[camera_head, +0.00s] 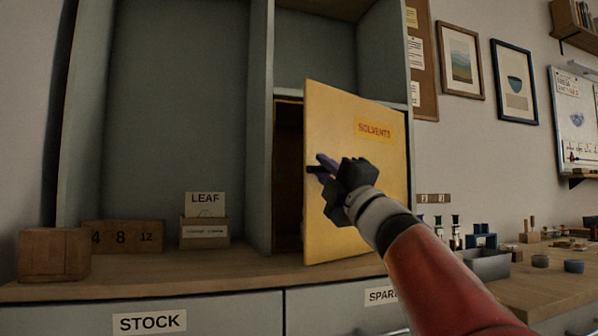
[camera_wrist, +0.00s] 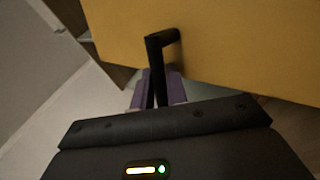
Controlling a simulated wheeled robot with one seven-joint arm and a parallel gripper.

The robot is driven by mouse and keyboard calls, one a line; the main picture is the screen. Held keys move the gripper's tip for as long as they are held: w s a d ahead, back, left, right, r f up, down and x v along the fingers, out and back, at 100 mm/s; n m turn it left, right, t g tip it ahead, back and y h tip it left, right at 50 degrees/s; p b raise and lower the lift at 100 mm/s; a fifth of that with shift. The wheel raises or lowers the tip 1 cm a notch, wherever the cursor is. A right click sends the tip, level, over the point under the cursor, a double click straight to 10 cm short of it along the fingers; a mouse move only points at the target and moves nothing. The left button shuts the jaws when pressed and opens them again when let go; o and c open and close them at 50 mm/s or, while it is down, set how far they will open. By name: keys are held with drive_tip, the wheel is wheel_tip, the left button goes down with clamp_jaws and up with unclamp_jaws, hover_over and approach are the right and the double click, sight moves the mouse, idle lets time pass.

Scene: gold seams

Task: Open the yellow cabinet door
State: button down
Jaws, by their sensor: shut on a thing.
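The yellow cabinet door (camera_head: 355,215), labelled SOLVENTS, stands ajar in the head view. Its left edge is swung out from the cabinet frame, and a dark gap shows on that side. The door also fills the top of the wrist view (camera_wrist: 230,45). A black handle (camera_wrist: 163,40) sticks out from the door. My gripper (camera_head: 322,165) is at the door's left part, shut on the handle. In the wrist view its purple fingers (camera_wrist: 158,92) close on both sides of the handle bar. In the head view the handle is mostly hidden by my gripper.
The dark cabinet interior (camera_head: 288,175) shows left of the door. A grey tray (camera_head: 486,264) and small items stand on the right bench.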

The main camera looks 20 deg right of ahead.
drive_tip(key=s, duration=0.1)
drive_tip(key=s+d, duration=0.1)
drive_tip(key=shift+s+d, duration=0.3)
drive_tip(key=c, duration=1.8)
unclamp_jaws()
drive_tip(key=b+v, duration=0.1)
drive_tip(key=v, duration=0.6)
drive_tip(key=shift+s+f, duration=0.25)
drive_tip(key=shift+s, duration=0.05)
